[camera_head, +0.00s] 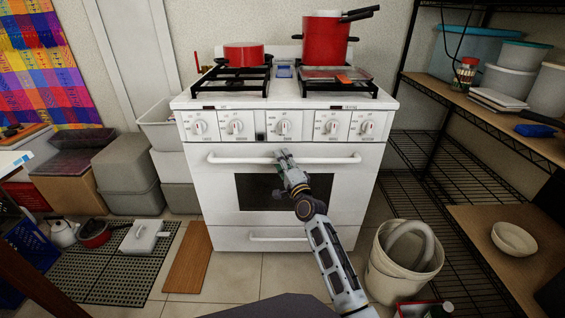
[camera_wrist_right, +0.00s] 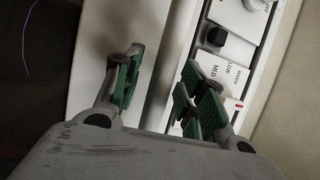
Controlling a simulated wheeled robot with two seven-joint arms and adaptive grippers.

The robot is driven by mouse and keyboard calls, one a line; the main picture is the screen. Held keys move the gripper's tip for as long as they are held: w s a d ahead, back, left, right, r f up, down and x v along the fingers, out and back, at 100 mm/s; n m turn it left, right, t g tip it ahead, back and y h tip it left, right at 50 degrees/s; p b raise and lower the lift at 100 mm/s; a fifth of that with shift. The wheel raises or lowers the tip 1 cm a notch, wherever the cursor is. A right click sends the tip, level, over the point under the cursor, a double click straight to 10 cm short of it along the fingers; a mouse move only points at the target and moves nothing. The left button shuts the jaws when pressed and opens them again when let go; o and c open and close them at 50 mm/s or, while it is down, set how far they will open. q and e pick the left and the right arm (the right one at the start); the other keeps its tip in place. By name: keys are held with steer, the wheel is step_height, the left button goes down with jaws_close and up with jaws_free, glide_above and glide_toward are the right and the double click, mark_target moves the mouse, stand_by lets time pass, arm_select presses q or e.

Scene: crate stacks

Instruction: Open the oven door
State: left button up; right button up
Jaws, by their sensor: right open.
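The white oven (camera_head: 215,205) stands in the middle of the head view. Its door is shut, with a dark window (camera_head: 255,192) and a horizontal white handle (camera_head: 335,160) along the top. My right gripper (camera_head: 282,157) is at the handle, a little left of its middle, just below the knobs. In the right wrist view the gripper (camera_wrist_right: 155,90) is open, its green-padded fingers apart, with white oven surface showing between them. I cannot tell whether the pads touch the handle. My left gripper is not in view.
Red pots (camera_head: 325,42) stand on the stove top. A white bucket (camera_head: 385,262) stands on the floor right of the oven, near my right arm. A brown board (camera_head: 188,258) lies at the left. A black shelf rack (camera_head: 435,150) stands at the right.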

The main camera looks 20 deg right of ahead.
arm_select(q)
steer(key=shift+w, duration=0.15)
arm_select(e)
steer(key=shift+c, duration=0.3)
steer(key=c, duration=0.7)
jaws_close()
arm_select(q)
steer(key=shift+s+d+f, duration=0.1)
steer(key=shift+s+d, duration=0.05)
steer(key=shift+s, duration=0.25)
arm_select(e)
steer(key=shift+s, duration=0.15)
